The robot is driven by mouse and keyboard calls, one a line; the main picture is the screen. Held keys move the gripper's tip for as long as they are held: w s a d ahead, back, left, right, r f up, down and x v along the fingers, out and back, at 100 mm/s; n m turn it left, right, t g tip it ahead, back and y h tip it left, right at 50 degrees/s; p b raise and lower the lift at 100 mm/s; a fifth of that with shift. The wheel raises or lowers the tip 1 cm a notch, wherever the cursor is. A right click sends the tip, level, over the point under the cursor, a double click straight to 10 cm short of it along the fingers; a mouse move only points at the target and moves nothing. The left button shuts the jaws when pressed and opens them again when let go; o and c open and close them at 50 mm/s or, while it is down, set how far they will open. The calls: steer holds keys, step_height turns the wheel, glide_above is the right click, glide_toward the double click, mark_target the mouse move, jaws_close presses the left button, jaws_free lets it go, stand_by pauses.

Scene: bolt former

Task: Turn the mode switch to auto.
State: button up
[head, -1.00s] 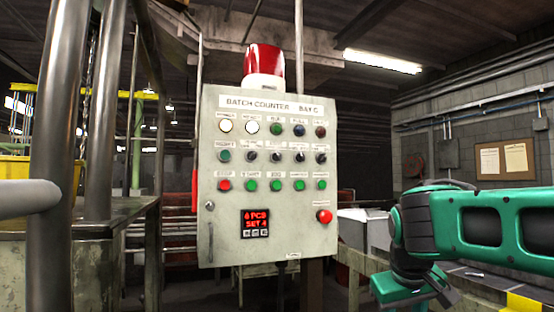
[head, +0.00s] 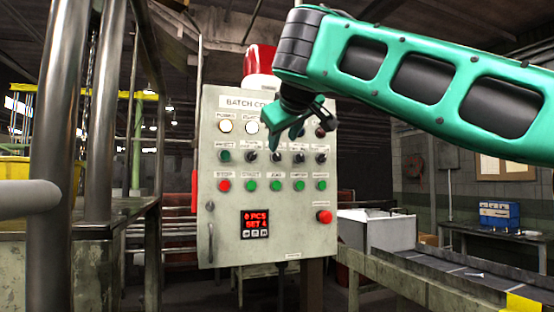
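The grey control panel (head: 220,225), headed "BATCH COUNTER", stands upright in the middle of the head view. Its middle row holds a green button (head: 225,156) and several black rotary switches, among them one at the left (head: 251,156) and one at the right (head: 320,158). Their labels are too small to read, so I cannot tell which is the mode switch. My gripper (head: 284,140) is in front of the panel's upper part and hides some top-row lamps and part of the title. I cannot tell whether its fingers are open or whether it touches the panel.
A red mushroom button (head: 324,217) and a lit red display (head: 255,223) are lower on the panel. A red beacon (head: 258,62) is on top, partly behind my arm. A conveyor (head: 455,270) lies to the right, and metal posts (head: 62,130) stand at the left.

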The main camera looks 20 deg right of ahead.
mark_target(278, 156)
steer(key=x, duration=0.9)
steer(key=shift+w+f, duration=0.1)
steer(key=shift+w, duration=0.05)
jaws_close()
